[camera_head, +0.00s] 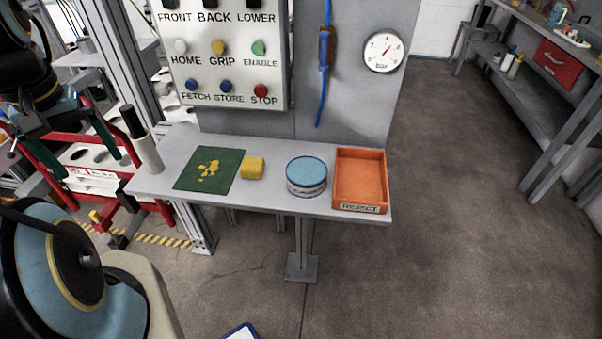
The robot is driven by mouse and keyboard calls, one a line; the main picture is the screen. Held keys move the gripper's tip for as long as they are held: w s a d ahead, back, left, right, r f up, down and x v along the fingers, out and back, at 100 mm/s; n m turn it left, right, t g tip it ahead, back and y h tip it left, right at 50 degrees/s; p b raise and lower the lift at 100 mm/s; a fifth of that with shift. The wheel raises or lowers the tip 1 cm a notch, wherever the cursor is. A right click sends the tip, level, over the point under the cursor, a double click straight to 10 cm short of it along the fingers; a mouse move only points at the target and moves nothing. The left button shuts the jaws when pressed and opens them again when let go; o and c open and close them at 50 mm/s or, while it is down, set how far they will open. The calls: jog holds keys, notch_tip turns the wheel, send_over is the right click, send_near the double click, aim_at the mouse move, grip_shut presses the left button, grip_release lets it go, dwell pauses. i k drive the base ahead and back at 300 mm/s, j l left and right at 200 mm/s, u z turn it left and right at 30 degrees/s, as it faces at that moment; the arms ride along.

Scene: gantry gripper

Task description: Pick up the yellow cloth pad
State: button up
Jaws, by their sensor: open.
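The yellow cloth pad (252,168) is a small, thick, squarish block lying on the grey shelf, just right of a green mat (224,181). Nothing covers it. My gripper (90,167) is at the left of the view, well to the left of the pad and apart from it. Its two dark green fingers are spread apart and point downward, with nothing visible between them.
Yellow bits (208,169) lie on the mat. A round blue-topped tin (306,177) and an orange REJECT tray (361,209) stand to the right. A dark-handled cylinder (147,152) stands left. A button panel (232,70) and a hanging blue cable (323,90) are behind.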

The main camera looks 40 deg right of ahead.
aim_at(251, 167)
jog(key=z, duration=1)
jog(key=i+j+u, duration=0.2)
jog(key=j, duration=0.15)
jog(key=i+j+u, duration=0.2)
jog(key=i+j, duration=0.05)
jog(key=j, duration=0.1)
